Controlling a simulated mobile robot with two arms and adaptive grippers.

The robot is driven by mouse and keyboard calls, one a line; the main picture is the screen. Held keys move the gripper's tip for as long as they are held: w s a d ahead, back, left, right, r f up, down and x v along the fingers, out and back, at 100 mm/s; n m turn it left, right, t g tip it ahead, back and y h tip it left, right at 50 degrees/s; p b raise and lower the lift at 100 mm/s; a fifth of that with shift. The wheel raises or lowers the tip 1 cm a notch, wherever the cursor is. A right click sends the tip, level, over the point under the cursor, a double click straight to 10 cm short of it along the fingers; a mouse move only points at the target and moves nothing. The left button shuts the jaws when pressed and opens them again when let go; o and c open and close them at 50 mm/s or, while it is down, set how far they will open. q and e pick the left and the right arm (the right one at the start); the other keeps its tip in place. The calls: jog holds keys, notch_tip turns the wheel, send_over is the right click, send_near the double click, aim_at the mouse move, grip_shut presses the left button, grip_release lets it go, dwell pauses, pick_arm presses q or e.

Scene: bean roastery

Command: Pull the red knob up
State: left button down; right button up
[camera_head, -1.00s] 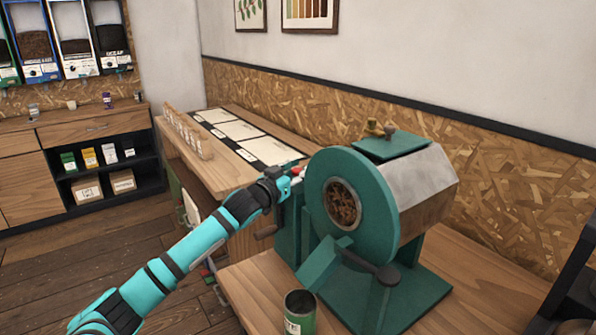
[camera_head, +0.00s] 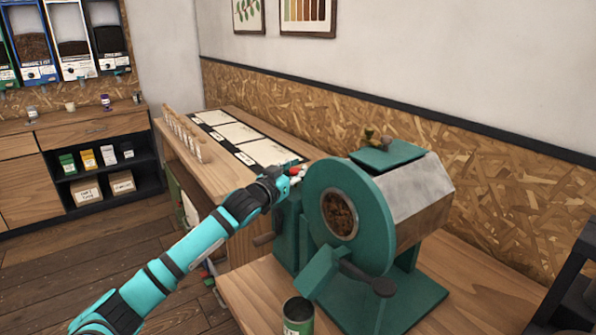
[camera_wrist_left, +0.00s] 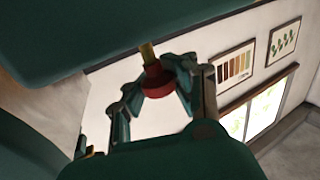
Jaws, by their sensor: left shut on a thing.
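The red knob (camera_wrist_left: 157,80) shows in the left wrist view, on a thin yellowish stem, between the fingers of my left gripper (camera_wrist_left: 155,92). In the head view a little of the knob (camera_head: 300,167) shows beside my left gripper (camera_head: 289,177), at the left side of the green roaster (camera_head: 376,205). My left gripper is shut on the knob. My fingers and the machine's edge partly hide it in the head view. My right gripper is not in view.
A green can (camera_head: 298,318) stands on the wooden table (camera_head: 247,292) before the roaster. A wooden counter (camera_head: 214,178) stands behind my left gripper.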

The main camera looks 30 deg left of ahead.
pick_arm(q)
jog(key=c, duration=1.5)
grip_release()
jog(key=shift+s+r, duration=0.15)
jog(key=o, duration=0.5)
jog(key=shift+s+r, duration=0.2)
jog(key=shift+s, duration=0.15)
jog(key=shift+w+f, duration=0.15)
jog(key=shift+w, duration=0.1)
jog(key=s, duration=1.2)
jog(key=shift+s, duration=0.1)
